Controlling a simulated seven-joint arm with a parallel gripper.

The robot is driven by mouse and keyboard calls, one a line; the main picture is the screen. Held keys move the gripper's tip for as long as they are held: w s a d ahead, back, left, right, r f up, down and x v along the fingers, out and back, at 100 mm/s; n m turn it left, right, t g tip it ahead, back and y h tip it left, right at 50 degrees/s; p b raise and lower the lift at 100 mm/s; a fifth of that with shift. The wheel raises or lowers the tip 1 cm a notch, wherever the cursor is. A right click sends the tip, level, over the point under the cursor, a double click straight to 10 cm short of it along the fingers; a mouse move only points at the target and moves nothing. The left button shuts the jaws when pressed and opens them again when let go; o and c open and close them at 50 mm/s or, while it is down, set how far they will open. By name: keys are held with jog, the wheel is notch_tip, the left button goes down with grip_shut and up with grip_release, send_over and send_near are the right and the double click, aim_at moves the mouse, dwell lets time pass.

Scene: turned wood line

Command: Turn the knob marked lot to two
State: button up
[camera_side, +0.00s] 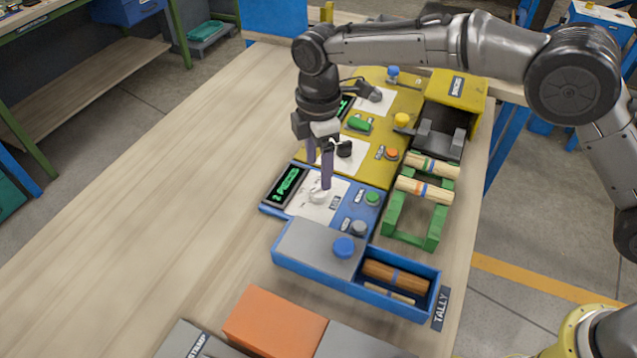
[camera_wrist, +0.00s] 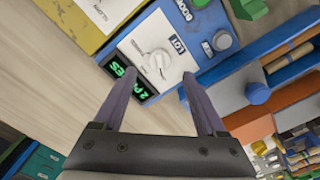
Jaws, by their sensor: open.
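The white knob (camera_side: 318,195) stands on a white plate on the blue panel (camera_side: 348,215). In the wrist view the knob (camera_wrist: 159,61) sits beside a label reading LOT (camera_wrist: 180,45); which mark it points at is too small to tell. A dark display (camera_side: 286,186) at the panel's left end glows green, its text starting with 2; it also shows in the wrist view (camera_wrist: 130,83). My gripper (camera_side: 320,178) is open and empty, pointing down over the panel close to the knob. In the wrist view the knob lies just beyond the fingertips (camera_wrist: 155,80), with no contact visible.
A yellow panel (camera_side: 375,170) with a black knob (camera_side: 345,148) stands behind. A green button (camera_side: 372,198) and grey button (camera_side: 358,228) are right of the white knob. A blue tray (camera_side: 425,305) with turned wood pieces stands in front. The tabletop at left is clear.

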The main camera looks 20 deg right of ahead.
aim_at(318, 187)
notch_tip(318, 187, down, 6)
jog(key=shift+r, duration=0.1)
dwell(0.4)
grip_shut()
